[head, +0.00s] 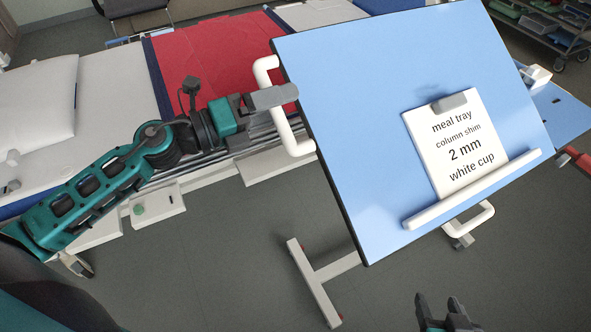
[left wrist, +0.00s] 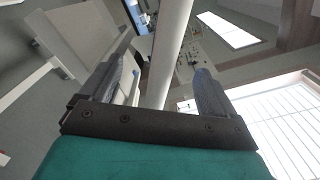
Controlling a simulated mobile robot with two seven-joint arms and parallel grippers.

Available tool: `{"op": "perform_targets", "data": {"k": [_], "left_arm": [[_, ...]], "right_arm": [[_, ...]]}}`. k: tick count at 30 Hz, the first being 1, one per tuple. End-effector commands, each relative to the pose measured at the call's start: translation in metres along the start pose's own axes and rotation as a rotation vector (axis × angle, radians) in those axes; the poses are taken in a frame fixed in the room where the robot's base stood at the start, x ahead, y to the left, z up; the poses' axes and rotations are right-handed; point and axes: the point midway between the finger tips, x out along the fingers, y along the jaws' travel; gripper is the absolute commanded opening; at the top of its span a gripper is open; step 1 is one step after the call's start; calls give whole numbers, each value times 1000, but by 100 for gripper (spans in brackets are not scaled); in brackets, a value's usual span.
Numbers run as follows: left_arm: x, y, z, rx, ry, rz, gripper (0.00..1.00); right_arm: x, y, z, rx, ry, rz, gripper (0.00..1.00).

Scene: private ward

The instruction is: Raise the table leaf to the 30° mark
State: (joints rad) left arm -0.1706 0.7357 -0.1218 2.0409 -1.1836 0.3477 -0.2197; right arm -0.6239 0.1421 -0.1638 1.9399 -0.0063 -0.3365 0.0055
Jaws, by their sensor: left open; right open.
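The blue table leaf (head: 370,100) is tilted, with a card in a clip and a white ledge (head: 470,190) along its lower side. A white handle (head: 265,75) stands out from its left edge. My left gripper (head: 285,97) is at this handle, open. In the left wrist view a white bar (left wrist: 168,50) runs between the two open fingers (left wrist: 165,90), with gaps beside it. My right gripper (head: 443,310) is open and empty at the bottom of the head view, apart from the leaf. I cannot make out any angle scale or 30° mark.
The card (head: 455,145) reads "meal tray, column shim, 2 mm, white cup". A bed with a red blanket (head: 210,60) and a pillow (head: 40,100) stands behind my left arm. The table's pale foot (head: 315,285) is on the grey floor. A shelf cart (head: 550,25) is at the back right.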

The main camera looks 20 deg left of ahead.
Motion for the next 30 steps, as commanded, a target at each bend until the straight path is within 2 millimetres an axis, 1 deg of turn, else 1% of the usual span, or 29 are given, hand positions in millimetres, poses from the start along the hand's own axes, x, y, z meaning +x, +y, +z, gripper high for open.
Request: {"op": "perform_targets", "data": {"k": [2, 12, 16, 21, 30], "left_arm": [[-5, 2, -1, -1, 1, 2, 89], [-55, 4, -3, -1, 2, 3, 89], [-72, 2, -2, -3, 0, 2, 89], [-80, 0, -1, 0, 2, 0, 89], [-80, 0, 0, 0, 1, 0, 89]], "right_arm": [[2, 0, 3, 0, 0, 0, 57], [16, 0, 23, 0, 1, 1, 57], [17, 0, 25, 0, 0, 1, 57], [17, 0, 25, 0, 0, 1, 57], [17, 0, 25, 0, 0, 1, 57]]}}
